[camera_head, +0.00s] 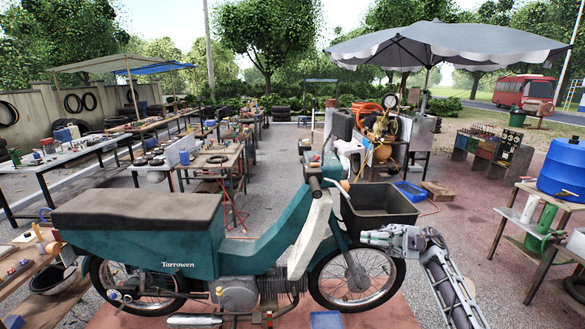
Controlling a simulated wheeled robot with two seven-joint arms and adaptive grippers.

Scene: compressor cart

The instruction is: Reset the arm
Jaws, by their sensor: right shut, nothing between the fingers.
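My right arm comes in from the lower right. My right gripper (377,238) is shut and empty, pointing left, in front of the motorbike's front wheel and just below the dark basket. The teal motorbike (150,240) with a dark seat stands upright across the foreground, its front end to the right. From this view I cannot tell whether the gripper touches the bike. My left gripper is not in view.
The dark front basket (380,212) is close above my right gripper. A blue barrel (565,170) and a shelf with green bottles stand at the right. A compressor cart (380,150) stands under a grey umbrella (440,45). Workbenches line the left. Open pavement lies between the basket and the right shelf.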

